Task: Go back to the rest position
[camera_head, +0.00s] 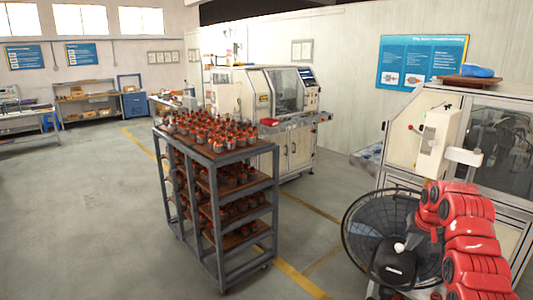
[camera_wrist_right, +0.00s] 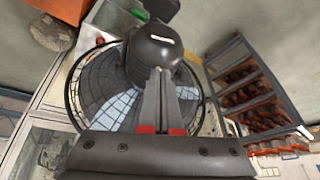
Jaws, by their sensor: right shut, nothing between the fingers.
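My right arm, in red, comes in at the lower right of the head view, in front of the large black fan (camera_head: 372,218). In the right wrist view my right gripper (camera_wrist_right: 160,75) is shut and empty, its two dark fingers side by side with red parts at their bases. The fan's round cage (camera_wrist_right: 100,90) and dark motor housing (camera_wrist_right: 155,45) show beyond the fingertips. I cannot tell how much gap there is between fingers and fan. My left gripper is in neither view.
A grey rack (camera_head: 222,165) holds several shelves of red-and-copper armatures; it also shows in the right wrist view (camera_wrist_right: 228,48). A white machine (camera_head: 247,92) stands behind it, and another (camera_head: 405,147) stands at the right behind the fan. The floor (camera_head: 80,210) at the left is clear.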

